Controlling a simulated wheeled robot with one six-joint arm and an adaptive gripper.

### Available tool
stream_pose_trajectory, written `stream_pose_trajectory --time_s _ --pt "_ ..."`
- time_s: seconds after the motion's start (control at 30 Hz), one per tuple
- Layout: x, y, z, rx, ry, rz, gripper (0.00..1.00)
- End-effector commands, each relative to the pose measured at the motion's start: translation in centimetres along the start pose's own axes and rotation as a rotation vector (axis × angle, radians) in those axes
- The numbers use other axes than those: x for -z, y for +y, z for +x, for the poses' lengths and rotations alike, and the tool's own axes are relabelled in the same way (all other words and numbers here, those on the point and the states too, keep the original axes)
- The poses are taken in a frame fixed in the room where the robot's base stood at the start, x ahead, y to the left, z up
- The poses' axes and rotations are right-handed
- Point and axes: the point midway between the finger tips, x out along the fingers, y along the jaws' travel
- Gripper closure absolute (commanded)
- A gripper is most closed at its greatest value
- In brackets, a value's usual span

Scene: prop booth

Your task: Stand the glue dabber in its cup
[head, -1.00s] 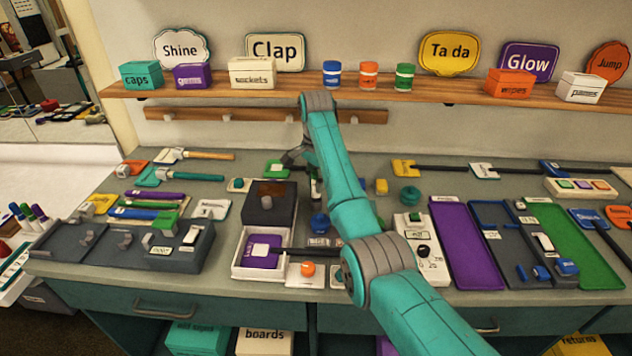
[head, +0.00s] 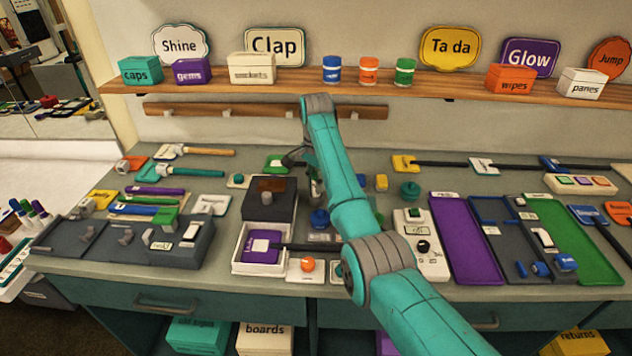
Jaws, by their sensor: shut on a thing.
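My gripper (head: 310,176) is over the middle of the bench, mostly hidden behind my teal forearm. Only a dark part of it shows at the forearm's left edge. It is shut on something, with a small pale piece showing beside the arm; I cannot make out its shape. I cannot clearly pick out the glue dabber or its cup.
An orange ball on a white base (head: 308,265) is near the front edge. A white device with a black knob (head: 432,266) stands right of my arm. A dark rack (head: 90,243) is left.

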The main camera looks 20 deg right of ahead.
Motion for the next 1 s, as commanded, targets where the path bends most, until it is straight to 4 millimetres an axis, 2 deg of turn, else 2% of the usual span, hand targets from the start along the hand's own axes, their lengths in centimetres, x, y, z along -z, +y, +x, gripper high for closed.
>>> stream_pose_trajectory --time_s 1.0 --pt "0.0 0.0 1.0 0.000 0.000 0.000 1.00"
